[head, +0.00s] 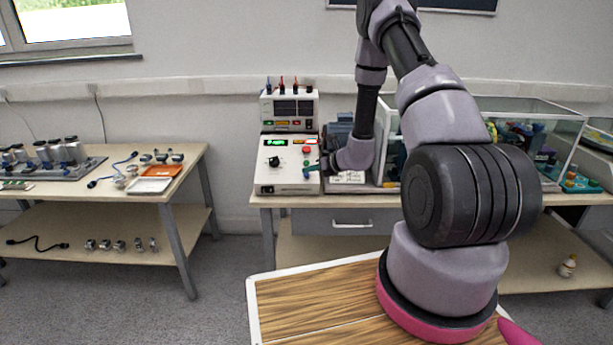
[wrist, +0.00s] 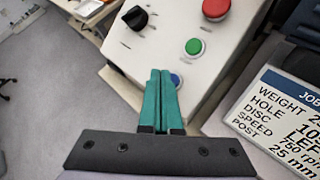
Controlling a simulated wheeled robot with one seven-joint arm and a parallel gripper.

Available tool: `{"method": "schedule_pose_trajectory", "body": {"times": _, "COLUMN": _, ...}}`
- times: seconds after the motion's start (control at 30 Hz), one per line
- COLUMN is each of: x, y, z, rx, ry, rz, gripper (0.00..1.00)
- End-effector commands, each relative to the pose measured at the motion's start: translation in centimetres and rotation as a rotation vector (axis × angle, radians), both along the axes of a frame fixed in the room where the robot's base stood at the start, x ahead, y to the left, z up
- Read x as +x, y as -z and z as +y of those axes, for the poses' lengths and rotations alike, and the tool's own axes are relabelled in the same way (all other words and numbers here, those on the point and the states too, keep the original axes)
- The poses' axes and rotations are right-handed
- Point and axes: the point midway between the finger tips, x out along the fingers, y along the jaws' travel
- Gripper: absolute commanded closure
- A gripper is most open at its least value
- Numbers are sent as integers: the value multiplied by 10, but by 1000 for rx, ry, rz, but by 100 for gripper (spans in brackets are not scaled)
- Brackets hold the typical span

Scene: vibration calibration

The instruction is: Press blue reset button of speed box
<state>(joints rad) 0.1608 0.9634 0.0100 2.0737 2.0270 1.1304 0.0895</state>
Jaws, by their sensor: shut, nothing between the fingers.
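The speed box (head: 286,180) is a white sloped box with a green lit display, a black knob (head: 274,161) and coloured buttons. It stands on the bench at the left end. In the wrist view, the blue button (wrist: 176,79) shows just right of my fingertips, partly hidden by them. The green button (wrist: 194,46) and red button (wrist: 216,8) lie further up the panel. My gripper (wrist: 161,71) has teal fingers shut together with nothing between them. Its tips are over the panel at the blue button; I cannot tell whether they touch it.
A job card (wrist: 283,117) with printed text lies right of the box. A second instrument (head: 289,107) with leads stands behind the box. A glass-walled enclosure (head: 520,125) is further right. A side table (head: 105,190) with parts stands left, with floor between.

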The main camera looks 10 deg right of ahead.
Motion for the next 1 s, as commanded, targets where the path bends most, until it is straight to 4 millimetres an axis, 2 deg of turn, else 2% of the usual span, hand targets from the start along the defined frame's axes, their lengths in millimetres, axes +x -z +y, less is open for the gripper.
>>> {"method": "schedule_pose_trajectory", "body": {"times": 0.67, "x": 0, "y": 0, "z": 0, "rx": 0, "ry": 0, "rz": 0, "gripper": 100}}
{"method": "schedule_pose_trajectory", "body": {"times": 1.0, "x": 4, "y": 8, "z": -1, "rx": 0, "ry": 0, "rz": 0, "gripper": 100}}
